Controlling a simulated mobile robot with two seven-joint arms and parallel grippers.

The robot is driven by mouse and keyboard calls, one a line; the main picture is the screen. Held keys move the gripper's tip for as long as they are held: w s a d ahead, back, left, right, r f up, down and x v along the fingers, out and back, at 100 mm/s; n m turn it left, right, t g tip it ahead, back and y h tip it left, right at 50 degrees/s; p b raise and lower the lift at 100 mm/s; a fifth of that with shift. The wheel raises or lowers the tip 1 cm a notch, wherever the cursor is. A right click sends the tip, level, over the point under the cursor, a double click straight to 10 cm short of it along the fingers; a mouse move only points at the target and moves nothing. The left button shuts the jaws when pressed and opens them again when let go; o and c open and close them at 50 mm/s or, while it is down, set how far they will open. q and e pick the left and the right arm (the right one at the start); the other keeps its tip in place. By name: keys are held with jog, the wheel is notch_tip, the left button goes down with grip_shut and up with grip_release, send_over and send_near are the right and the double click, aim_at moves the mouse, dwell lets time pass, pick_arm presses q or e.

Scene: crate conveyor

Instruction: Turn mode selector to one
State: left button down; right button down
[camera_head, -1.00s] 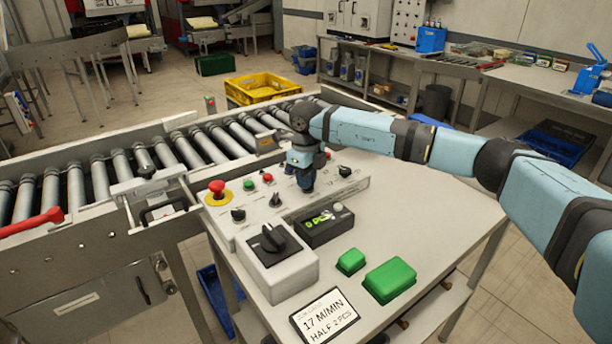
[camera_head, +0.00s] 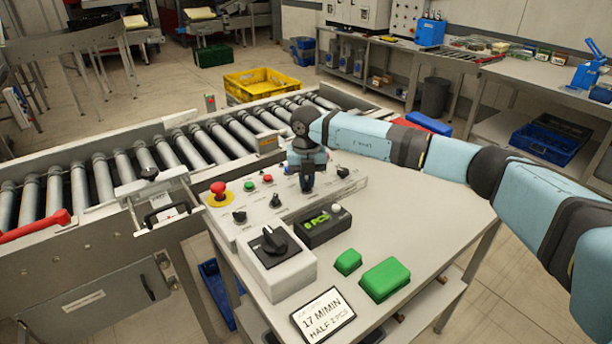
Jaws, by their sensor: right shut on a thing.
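The control panel (camera_head: 258,223) is a pale sloped box at the back edge of the table, with a red mushroom button (camera_head: 218,190), small coloured buttons and a row of small black knobs. My right gripper (camera_head: 307,188) points straight down onto this row, shut on a small selector knob that its fingers hide. Small black knobs show to its left (camera_head: 274,200) and to its right (camera_head: 342,172). A big black rotary knob (camera_head: 273,238) sits on a white box in front. The labels are too small to read. My left gripper is out of view.
A dark box with a green display (camera_head: 322,225), two green blocks (camera_head: 385,279) and a sign reading 17 M/MIN HALF 2 PCS (camera_head: 323,314) stand on the table (camera_head: 430,215). A roller conveyor (camera_head: 210,143) runs behind. A yellow crate (camera_head: 262,85) stands beyond it.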

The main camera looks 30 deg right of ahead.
aim_at(307, 182)
jog(key=shift+r+m+p, duration=0.1)
jog(key=shift+m+p, duration=0.3)
jog(key=shift+m, duration=0.8)
jog(key=c, duration=1.2)
grip_release()
notch_tip(307, 182, up, 14)
jog(key=shift+f, duration=0.15)
jog(key=shift+s+f, duration=0.1)
